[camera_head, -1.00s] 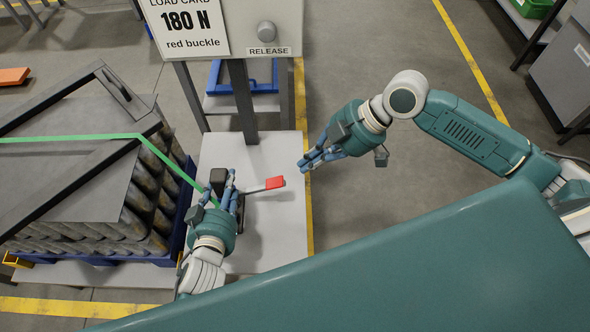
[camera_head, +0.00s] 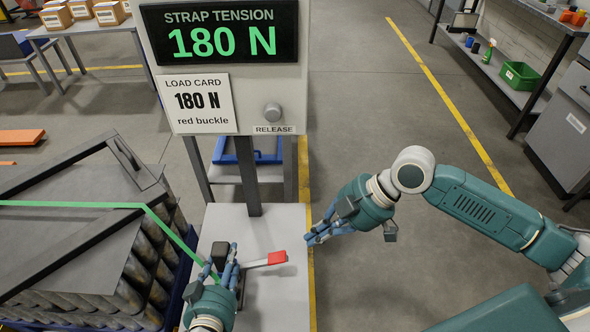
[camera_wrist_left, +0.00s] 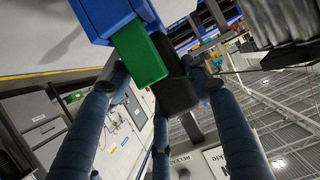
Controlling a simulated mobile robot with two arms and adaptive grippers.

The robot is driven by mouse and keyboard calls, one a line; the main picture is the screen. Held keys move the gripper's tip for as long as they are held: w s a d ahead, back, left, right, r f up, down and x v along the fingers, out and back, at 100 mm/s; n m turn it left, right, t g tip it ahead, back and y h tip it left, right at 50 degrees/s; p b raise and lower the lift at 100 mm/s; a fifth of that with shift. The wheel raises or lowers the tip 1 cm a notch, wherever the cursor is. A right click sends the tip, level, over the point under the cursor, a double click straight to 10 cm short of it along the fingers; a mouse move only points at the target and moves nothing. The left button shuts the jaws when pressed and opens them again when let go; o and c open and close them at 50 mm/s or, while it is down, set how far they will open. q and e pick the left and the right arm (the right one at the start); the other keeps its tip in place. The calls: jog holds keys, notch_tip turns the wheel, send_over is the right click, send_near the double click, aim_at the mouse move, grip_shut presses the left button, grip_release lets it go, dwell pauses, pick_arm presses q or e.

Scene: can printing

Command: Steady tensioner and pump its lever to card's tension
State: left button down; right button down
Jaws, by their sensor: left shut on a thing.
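The dark tensioner (camera_head: 220,254) sits on the light bench top with the green strap (camera_head: 155,214) running into it. My left gripper (camera_head: 222,268) is shut on the tensioner. The left wrist view shows its black body (camera_wrist_left: 176,88) between the fingers, beside the green strap (camera_wrist_left: 139,55). The tensioner's lever, with a red grip (camera_head: 277,258), points right and lies low. My right gripper (camera_head: 310,238) is apart from the red grip, above and right of it; its finger opening is unclear. The display (camera_head: 220,38) reads strap tension 180 N in green; the load card (camera_head: 200,104) reads 180 N, red buckle.
The strapped load of dark cylinders (camera_head: 130,270) under a grey frame stands left of the bench top (camera_head: 268,226). A release knob (camera_head: 272,112) is on the display panel. A shelf with a green bin (camera_head: 520,75) stands far right. Open floor lies between.

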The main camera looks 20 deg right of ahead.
dwell(0.9)
pick_arm(q)
jog(key=c, duration=0.7)
grip_release()
jog(key=shift+c, duration=0.2)
